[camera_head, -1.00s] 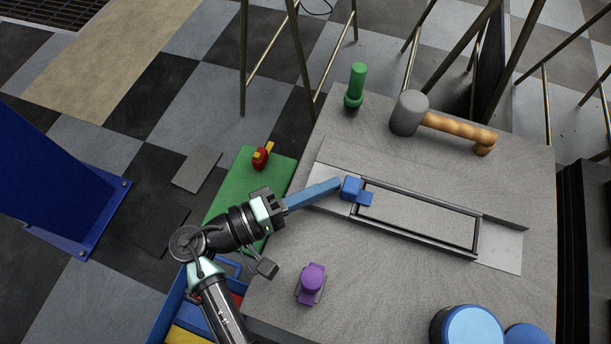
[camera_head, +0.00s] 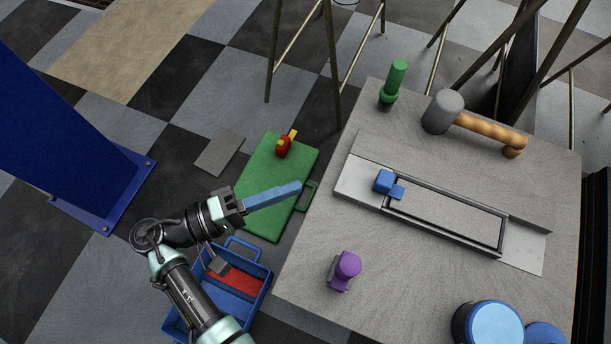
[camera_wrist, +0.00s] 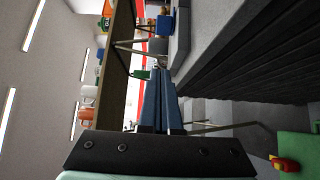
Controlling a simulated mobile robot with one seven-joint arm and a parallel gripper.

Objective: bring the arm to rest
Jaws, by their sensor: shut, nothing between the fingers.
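My gripper (camera_head: 298,187) is shut and empty, its long blue fingers pressed together and pointing right in the head view. It hangs over the green board (camera_head: 262,170) on the floor, left of the grey table (camera_head: 330,235) and apart from it. The closed fingers also show in the wrist view (camera_wrist: 162,85). My arm comes up from the bottom of the head view and bends at the wrist. A blue block piece (camera_head: 385,181) sits at the left end of the grey framed track (camera_head: 450,215) on the table, clear of the fingers.
A blue toolbox (camera_head: 250,300) stands open under my arm. On the table are a purple object (camera_head: 345,268), a green tool (camera_head: 394,82), a mallet (camera_head: 470,125) and blue-topped cylinders (camera_head: 490,325). A blue post (camera_head: 60,120) stands left.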

